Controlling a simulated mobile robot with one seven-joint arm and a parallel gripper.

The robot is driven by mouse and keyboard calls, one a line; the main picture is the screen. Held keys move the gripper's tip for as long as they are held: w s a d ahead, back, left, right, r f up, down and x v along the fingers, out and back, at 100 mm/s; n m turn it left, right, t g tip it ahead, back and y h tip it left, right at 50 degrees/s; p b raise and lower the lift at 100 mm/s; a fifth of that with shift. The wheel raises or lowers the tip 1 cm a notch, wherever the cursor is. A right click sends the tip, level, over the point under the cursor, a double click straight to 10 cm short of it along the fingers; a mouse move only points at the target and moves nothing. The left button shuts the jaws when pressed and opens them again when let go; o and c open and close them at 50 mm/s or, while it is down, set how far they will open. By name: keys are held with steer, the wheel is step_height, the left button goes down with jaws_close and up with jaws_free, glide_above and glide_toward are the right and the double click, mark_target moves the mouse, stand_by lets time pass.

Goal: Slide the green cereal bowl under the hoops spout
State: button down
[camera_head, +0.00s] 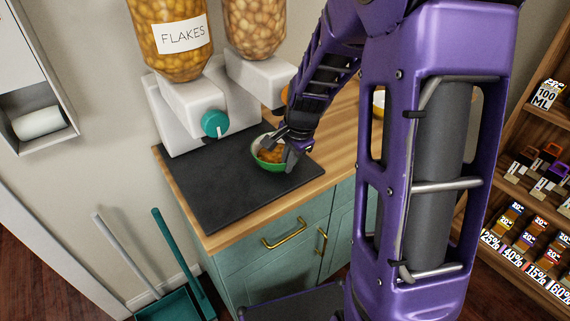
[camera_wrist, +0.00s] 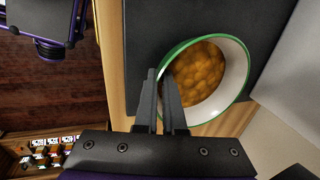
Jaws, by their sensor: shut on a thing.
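The bowl (camera_head: 268,165) has a green outside and rim and a white inside, and holds orange-brown pieces. It sits upright on the dark mat, in front of the right-hand dispenser (camera_head: 262,78). That dispenser's label is not visible; its orange knob (camera_head: 284,95) is partly hidden by my arm. My gripper (camera_head: 280,149) is shut on the bowl's near-right rim. In the wrist view, my gripper's fingers (camera_wrist: 160,76) pinch the left rim of the bowl (camera_wrist: 238,72). The spout opening itself cannot be made out.
The FLAKES dispenser (camera_head: 182,100) with a teal knob stands left. The dark mat (camera_head: 215,195) is clear left of the bowl. A wooden counter (camera_head: 318,140) borders it. A wall is behind, and a stocked shelf (camera_head: 535,190) stands far right.

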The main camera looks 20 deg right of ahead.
steer(key=shift+w+d, duration=0.1)
steer(key=shift+d, duration=0.3)
steer(key=c, duration=0.9)
jaws_free()
